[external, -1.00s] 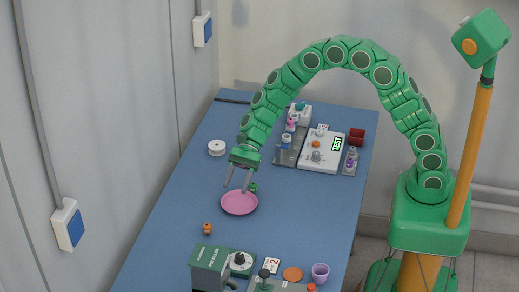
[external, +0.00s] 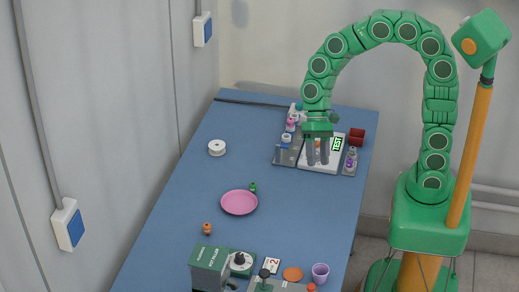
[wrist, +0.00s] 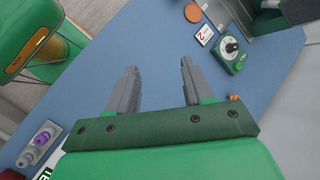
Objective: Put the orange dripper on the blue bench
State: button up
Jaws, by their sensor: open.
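A small orange dripper-like piece (external: 207,229) stands on the blue bench (external: 185,190), left of and nearer than the pink saucer (external: 239,203). It also shows in the wrist view (wrist: 234,98), just right of the right finger's base. My gripper (external: 318,162) points down over the white TEST device (external: 312,168) at the bench's far right. In the wrist view my gripper (wrist: 159,66) has its fingers apart with nothing between them. An orange spot on the device is mostly hidden behind the fingers; I cannot tell what it is.
A green dripper-like piece (external: 252,187) stands by the saucer. Racks with pink and purple pieces flank the device, with a dark red box (external: 357,137) behind. A white spool (external: 217,148) is at left. A green machine (external: 210,268) stands in front.

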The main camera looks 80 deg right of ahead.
jog(key=s+d+r+n+h, duration=0.2)
jog(key=s+d+n+h, duration=0.4)
jog(key=s+d, duration=1.1)
jog(key=s, duration=0.4)
jog(key=shift+n+h, duration=0.3)
jog(key=shift+h, duration=0.1)
